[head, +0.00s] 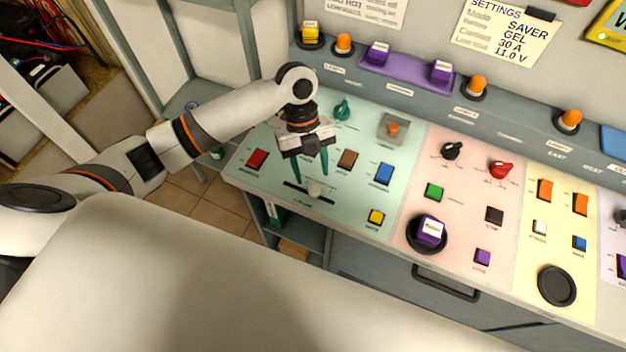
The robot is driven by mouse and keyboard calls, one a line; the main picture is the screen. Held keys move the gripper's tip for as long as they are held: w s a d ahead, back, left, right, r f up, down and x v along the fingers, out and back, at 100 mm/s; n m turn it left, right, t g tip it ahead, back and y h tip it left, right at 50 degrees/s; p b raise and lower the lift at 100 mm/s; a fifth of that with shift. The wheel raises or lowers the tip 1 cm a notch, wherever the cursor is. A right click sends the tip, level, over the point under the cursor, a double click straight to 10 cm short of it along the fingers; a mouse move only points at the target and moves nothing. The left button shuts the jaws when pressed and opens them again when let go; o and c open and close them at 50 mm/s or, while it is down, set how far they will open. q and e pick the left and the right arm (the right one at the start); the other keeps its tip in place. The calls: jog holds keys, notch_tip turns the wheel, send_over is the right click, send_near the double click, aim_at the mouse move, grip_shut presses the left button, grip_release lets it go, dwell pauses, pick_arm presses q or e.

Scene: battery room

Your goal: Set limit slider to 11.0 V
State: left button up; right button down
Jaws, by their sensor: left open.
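A slider with a pale knob (315,189) sits in a dark horizontal slot (296,187) at the front left of the green panel section (345,212). The knob stands to the right of the slot's middle; its scale is too small to read. My left gripper (311,179) is open, fingers pointing down, just above and behind the knob. I cannot tell whether a finger touches it. A settings note (505,32) on the wall reads SAVER, GEL, 30 A, 11.0 V. My right gripper is not in view.
Around the slider are a red switch (257,159), a brown switch (347,159), a blue switch (384,173) and a yellow button (376,217). A teal knob (342,110) stands behind the gripper. Pink and yellow sections with more controls lie to the right.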

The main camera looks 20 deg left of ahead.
pick_arm(q)
jog(key=b+v, duration=0.1)
jog(key=v, duration=0.6)
jog(key=shift+a+r+b, duration=0.15)
jog(key=shift+r+b, duration=0.15)
jog(key=shift+w, duration=0.1)
